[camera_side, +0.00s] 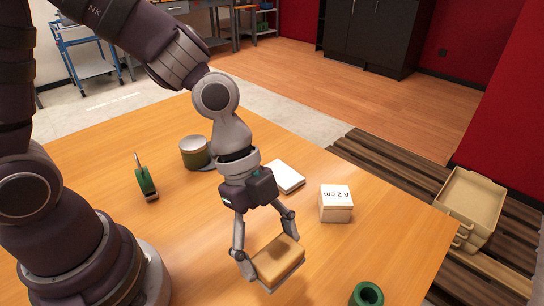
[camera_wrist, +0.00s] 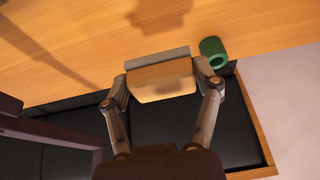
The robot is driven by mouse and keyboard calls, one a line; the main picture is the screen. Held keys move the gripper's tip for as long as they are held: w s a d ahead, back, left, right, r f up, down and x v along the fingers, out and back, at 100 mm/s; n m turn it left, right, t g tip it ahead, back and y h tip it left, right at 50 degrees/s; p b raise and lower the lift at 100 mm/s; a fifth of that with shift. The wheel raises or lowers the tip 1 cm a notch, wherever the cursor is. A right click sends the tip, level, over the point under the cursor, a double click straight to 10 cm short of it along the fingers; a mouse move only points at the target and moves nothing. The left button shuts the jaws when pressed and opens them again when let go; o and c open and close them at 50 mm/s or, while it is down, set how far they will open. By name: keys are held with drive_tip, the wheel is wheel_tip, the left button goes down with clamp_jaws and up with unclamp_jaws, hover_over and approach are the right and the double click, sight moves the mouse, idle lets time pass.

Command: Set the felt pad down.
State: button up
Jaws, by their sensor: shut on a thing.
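The felt pad (camera_side: 278,264) is a tan block with a greyish lower layer. My gripper (camera_side: 266,245) is shut on it, one finger at each end. In the side view it is low in the front middle, over the wooden table (camera_side: 90,150). In the wrist view the pad (camera_wrist: 162,84) lies level between the fingertips of my gripper (camera_wrist: 162,80), with a grey strip along its far edge. A gap between pad and table is hard to judge; its underside is hidden.
A green ring (camera_side: 367,294) is right of the pad, near it in the wrist view (camera_wrist: 213,50). Behind stand a white box marked "A 2 cm" (camera_side: 336,205), a white pad (camera_side: 285,177), a round tin (camera_side: 194,153) and a green-handled tool (camera_side: 146,182). A beige tray (camera_side: 470,205) is beyond the table.

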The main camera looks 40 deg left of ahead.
sight(276, 300)
wheel_tip(276, 300, down, 10)
drive_tip(key=shift+r, duration=0.1)
idle(0.4)
drive_tip(key=o, duration=1)
drive_tip(key=shift+o, duration=0.2)
drive_tip(key=a+r+n+t+y, duration=0.2)
drive_tip(key=a+r+n, duration=0.5)
drive_tip(key=r+n, duration=0.2)
drive_tip(key=s+a+r+n+t+y, duration=0.1)
drive_tip(key=a+r+n+t+y, duration=0.1)
drive_tip(key=a+r+n, duration=0.6)
wheel_tip(276, 300, up, 3)
drive_tip(key=shift+s+a+r+n+t+y, duration=0.1)
drive_tip(key=shift+s+a+n+t+y, duration=0.15)
drive_tip(key=shift+n+t, duration=0.4)
